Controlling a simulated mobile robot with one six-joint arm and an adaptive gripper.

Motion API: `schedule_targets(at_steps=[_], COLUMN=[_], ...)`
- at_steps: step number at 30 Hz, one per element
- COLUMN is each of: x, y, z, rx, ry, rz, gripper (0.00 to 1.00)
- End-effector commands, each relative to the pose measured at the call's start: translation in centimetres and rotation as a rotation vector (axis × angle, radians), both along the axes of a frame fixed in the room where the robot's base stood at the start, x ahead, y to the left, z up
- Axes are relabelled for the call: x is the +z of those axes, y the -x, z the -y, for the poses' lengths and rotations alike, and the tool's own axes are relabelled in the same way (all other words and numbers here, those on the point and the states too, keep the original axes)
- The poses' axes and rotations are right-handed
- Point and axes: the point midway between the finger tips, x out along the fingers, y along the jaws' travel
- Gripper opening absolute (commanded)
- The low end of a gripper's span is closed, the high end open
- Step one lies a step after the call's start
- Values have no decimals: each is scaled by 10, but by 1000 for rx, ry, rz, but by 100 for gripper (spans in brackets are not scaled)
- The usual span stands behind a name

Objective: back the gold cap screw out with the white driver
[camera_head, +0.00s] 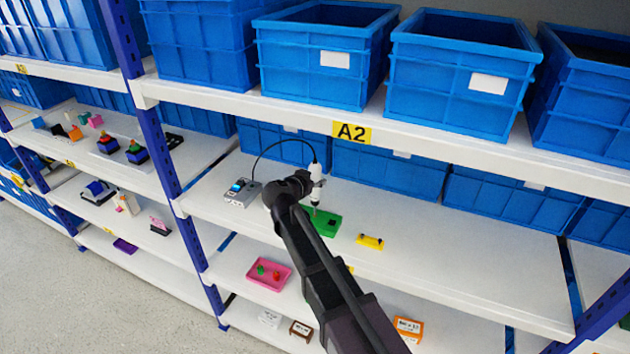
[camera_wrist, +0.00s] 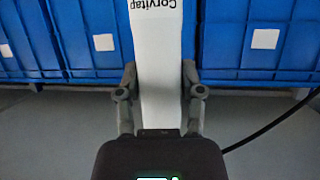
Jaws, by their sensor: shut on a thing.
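The white driver (camera_head: 316,171) stands roughly upright over the middle shelf, a black cable curving from its top. My gripper (camera_head: 313,187) is shut on the driver's body. In the wrist view the driver's white body (camera_wrist: 160,60), with dark lettering, sits between my gripper's two fingers (camera_wrist: 160,80). The driver's thin lower end points down at a green block (camera_head: 325,222) on the shelf. I cannot tell whether the tip touches anything. My arm hides part of the block. The gold cap screw cannot be made out in either view.
A grey box with a blue display (camera_head: 241,192) stands left of the driver. A small yellow piece with dark ends (camera_head: 370,241) lies right of the green block. Blue bins (camera_head: 390,169) line the back, and the upper shelf's edge (camera_head: 430,140) is close above. The shelf's right side is clear.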

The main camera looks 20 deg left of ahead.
Motion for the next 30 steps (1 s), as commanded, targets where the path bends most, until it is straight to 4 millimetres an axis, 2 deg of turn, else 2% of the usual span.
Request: schedule_targets(at_steps=[14, 30], x=[1, 26], y=[0, 0], z=[0, -1], rx=[0, 1], ry=[0, 1], rz=[-1, 0], gripper=[0, 0])
